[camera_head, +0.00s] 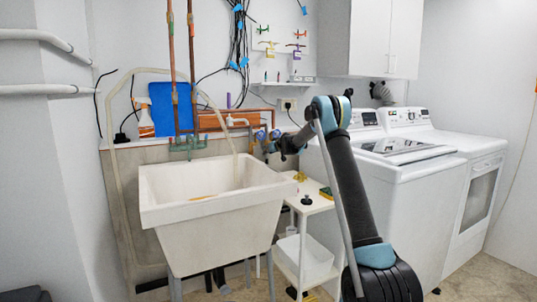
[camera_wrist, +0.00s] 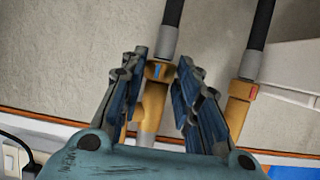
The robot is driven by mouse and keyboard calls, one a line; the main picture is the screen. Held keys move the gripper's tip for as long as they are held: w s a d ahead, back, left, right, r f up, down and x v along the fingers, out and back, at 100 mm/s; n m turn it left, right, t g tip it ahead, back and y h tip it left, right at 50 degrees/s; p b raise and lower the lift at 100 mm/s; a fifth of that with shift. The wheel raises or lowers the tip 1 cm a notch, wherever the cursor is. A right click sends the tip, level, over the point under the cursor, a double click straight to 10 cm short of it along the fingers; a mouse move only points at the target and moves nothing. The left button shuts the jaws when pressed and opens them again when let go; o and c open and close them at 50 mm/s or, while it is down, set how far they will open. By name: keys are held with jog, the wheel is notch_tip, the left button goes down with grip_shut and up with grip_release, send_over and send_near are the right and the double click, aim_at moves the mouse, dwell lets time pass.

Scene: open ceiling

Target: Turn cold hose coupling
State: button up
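The cold hose coupling (camera_wrist: 157,71) is a brass fitting with a blue mark, at the upper end of a brass valve body, with a grey and black hose running up from it in the wrist view. My gripper (camera_wrist: 163,62) has its two fingers on either side of this coupling, with narrow gaps visible, so it looks open around it. Whether either finger touches it is hard to tell. In the head view my gripper (camera_head: 276,146) is at the wall behind the white shelf, and the couplings there are too small to make out.
A second brass coupling with a red mark (camera_wrist: 246,90) sits close to the right of my gripper. A white sink (camera_head: 212,205) stands left of my arm, a white shelf (camera_head: 313,205) below it, and a white washing machine (camera_head: 385,205) to the right.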

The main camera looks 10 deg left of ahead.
jog(key=shift+c, duration=1.4)
jog(key=shift+s+a+f+m+t+h, duration=0.1)
jog(key=shift+m+t+h, duration=0.2)
jog(key=shift+m+h, duration=0.25)
jog(key=shift+s+a+m+t+h, duration=0.1)
jog(key=shift+m+t+h, duration=0.2)
jog(key=shift+m+h, duration=0.75)
jog(key=shift+w, duration=0.1)
jog(key=o, duration=1.1)
jog(key=shift+c, duration=0.2)
jog(key=v, duration=1.2)
